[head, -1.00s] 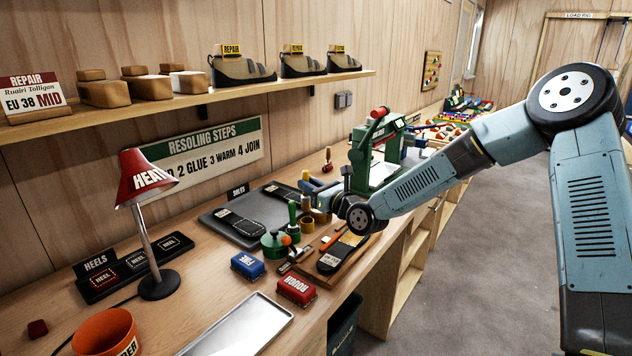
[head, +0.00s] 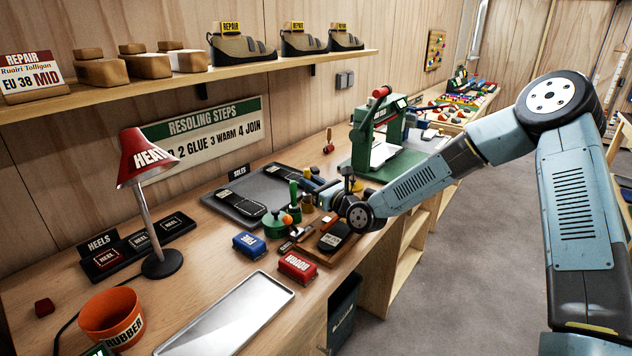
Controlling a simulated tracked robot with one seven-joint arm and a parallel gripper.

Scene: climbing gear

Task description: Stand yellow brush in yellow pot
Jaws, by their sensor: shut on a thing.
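My gripper (head: 319,190) reaches in from the right over the cluster of pots on the workbench and is small in the view. It is shut on what looks like the yellow brush (head: 307,173), whose yellow top shows just beyond the fingers. The brush looks roughly upright; its lower end is hidden.
A green pot (head: 274,229) with a green brush (head: 293,194) stands close on the left. Blue (head: 249,245) and red (head: 297,267) blocks lie in front. A dark sole (head: 335,238) on a board lies nearby. A green press (head: 380,150) stands behind.

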